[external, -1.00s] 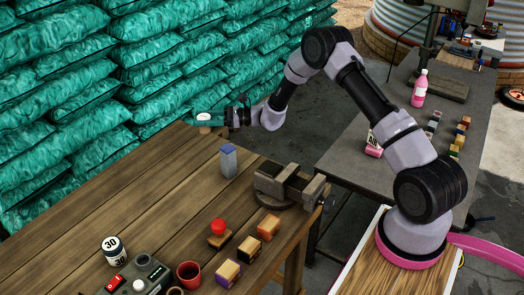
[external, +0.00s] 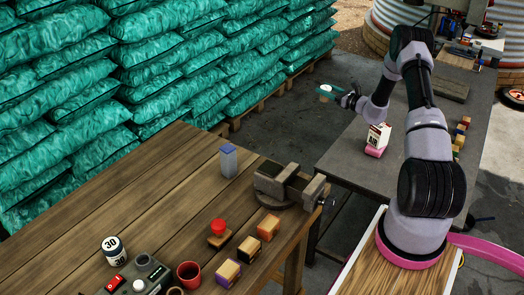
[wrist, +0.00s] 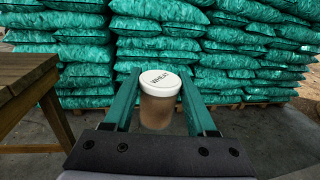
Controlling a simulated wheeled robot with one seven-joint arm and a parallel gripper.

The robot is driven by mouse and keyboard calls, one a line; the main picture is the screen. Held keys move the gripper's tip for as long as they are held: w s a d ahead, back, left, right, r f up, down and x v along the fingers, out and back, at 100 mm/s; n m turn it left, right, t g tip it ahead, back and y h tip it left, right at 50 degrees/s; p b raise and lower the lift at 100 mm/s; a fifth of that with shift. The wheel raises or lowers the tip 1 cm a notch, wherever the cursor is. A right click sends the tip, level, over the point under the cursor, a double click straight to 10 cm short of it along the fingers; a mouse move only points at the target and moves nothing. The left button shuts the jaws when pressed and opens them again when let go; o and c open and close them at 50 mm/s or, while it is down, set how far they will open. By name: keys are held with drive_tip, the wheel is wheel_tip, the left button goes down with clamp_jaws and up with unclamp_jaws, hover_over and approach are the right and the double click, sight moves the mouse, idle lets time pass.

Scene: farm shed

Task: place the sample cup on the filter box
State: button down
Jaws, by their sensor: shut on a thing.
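My gripper (external: 333,92) is shut on the sample cup (wrist: 160,103), a brownish see-through cup with a white lid marked WHEAT. The cup is upright between the green fingers. In the external view the cup (external: 325,91) is in the air over the floor, beyond the wooden table and left of the grey table. A white carton with a pink base (external: 377,139) stands on the grey table. A grey box with a blue top (external: 228,161) stands on the wooden table. I cannot tell for sure which one is the filter box.
The wooden table (external: 150,190) holds a vise (external: 287,187), a red mug (external: 188,273), a white jar (external: 114,250) and several small blocks. Colored blocks (external: 459,137) line the grey table (external: 354,172). Stacked green sacks (external: 165,60) stand at the back.

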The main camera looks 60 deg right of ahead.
drive_tip(key=s+d+f+m+g+h, duration=0.1)
drive_tip(key=s+d+m+h, duration=0.15)
drive_tip(key=s+d, duration=0.65)
drive_tip(key=s+d+m+g+h, duration=0.2)
drive_tip(key=s+d+h, duration=0.25)
drive_tip(key=s, duration=0.75)
hover_over(381, 125)
wheel_tip(381, 125, down, 6)
drive_tip(key=shift+s+f, duration=0.1)
drive_tip(key=shift+f, duration=2.05)
drive_tip(key=shift+f, duration=0.2)
drive_tip(key=shift+c, duration=1)
unclamp_jaws()
drive_tip(key=shift+r, duration=0.1)
